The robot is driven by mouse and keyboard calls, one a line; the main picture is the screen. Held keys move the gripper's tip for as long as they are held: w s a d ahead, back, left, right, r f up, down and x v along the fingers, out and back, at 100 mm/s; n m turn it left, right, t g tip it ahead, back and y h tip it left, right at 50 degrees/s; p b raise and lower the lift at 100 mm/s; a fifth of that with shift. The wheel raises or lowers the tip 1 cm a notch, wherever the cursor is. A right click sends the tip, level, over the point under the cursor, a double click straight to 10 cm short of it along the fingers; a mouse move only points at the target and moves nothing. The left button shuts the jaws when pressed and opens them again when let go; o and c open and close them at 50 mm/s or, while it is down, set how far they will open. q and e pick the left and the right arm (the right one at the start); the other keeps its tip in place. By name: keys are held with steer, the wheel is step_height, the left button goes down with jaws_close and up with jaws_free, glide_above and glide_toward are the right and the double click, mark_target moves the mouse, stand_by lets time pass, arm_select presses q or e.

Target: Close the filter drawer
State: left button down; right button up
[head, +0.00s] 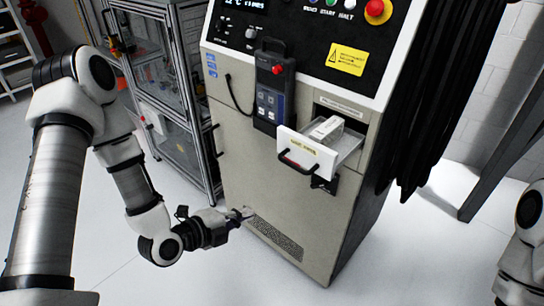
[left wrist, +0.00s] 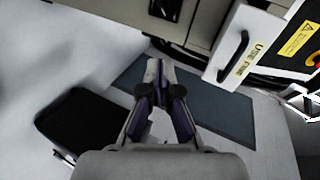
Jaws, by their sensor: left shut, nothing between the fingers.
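The filter drawer (head: 307,150) stands pulled out of the beige cabinet's front in the head view. It has a white front with a yellow label and a black bar handle, and a white box lies inside it. My left gripper (head: 246,213) is shut and empty, low beside the cabinet front, below and left of the drawer, apart from it. The left wrist view shows its closed fingers (left wrist: 157,75) and what appears to be the drawer front (left wrist: 240,45) with its handle, at upper right. My right gripper is not in view.
The beige cabinet (head: 245,180) carries a hanging control pendant (head: 270,90) left of the drawer and a control panel above. A vent grille (head: 275,237) sits low on its front. A glass-sided enclosure (head: 165,95) stands to the left. Black cables hang on the cabinet's right side.

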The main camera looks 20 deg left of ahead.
arm_select(q)
steer(key=w+a+r+t+b, duration=0.25)
steer(key=a+r+t, duration=0.2)
steer(key=r, duration=0.45)
steer(key=b, duration=0.3)
glide_toward(278, 141)
steer(key=shift+m, duration=0.4)
steer(key=x, duration=0.6)
steer(key=shift+w+d+r, duration=0.1)
steer(key=shift+w+d, duration=0.2)
steer(key=shift+w, duration=0.3)
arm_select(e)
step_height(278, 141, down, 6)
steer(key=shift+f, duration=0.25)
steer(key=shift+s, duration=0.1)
